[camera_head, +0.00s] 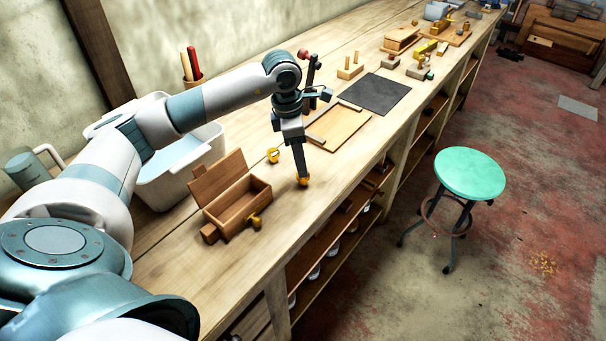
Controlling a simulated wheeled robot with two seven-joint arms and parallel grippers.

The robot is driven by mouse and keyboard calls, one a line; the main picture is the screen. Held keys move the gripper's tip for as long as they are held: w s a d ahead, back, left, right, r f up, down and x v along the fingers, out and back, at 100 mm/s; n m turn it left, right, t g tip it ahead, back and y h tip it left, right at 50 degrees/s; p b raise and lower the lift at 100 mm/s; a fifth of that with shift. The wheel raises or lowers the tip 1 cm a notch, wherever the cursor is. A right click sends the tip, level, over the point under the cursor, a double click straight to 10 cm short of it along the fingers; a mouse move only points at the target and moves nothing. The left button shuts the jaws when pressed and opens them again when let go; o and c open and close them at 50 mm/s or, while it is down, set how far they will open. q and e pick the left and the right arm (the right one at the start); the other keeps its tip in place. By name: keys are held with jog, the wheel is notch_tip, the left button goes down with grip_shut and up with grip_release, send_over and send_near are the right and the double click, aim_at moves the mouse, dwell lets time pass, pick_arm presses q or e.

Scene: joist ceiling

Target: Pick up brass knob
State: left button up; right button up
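My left gripper (301,176) points down over the front part of the workbench, right of the open wooden box. A small brass knob (303,182) is at its fingertips, low over or on the bench top. The fingers are seen nearly edge-on, so I cannot tell whether they are closed on the knob or only around it. Another brass piece (273,155) lies on the bench to the left, behind the gripper. A third brass piece (255,222) is at the front of the wooden box (225,212). My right gripper is not in view.
A white bin (178,180) stands behind the box. A wooden tray or board (340,127) and a dark mat (375,94) lie beyond the gripper. A cup with tools (193,81) is near the wall. A green stool (470,174) stands on the floor right of the bench.

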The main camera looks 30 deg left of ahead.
pick_arm(q)
jog(key=shift+f, duration=0.1)
jog(key=shift+d+f+p, duration=0.1)
jog(key=shift+f+p, duration=0.65)
jog(key=shift+p, duration=0.15)
notch_tip(320, 180, down, 3)
jog(key=shift+r+p, duration=0.1)
jog(key=shift+p, duration=0.65)
jog(key=shift+w+d+f, duration=0.1)
jog(key=shift+w+f, duration=0.05)
jog(key=shift+f, duration=0.25)
jog(key=shift+c, duration=0.3)
jog(key=c, duration=1.1)
jog(key=shift+r, duration=0.2)
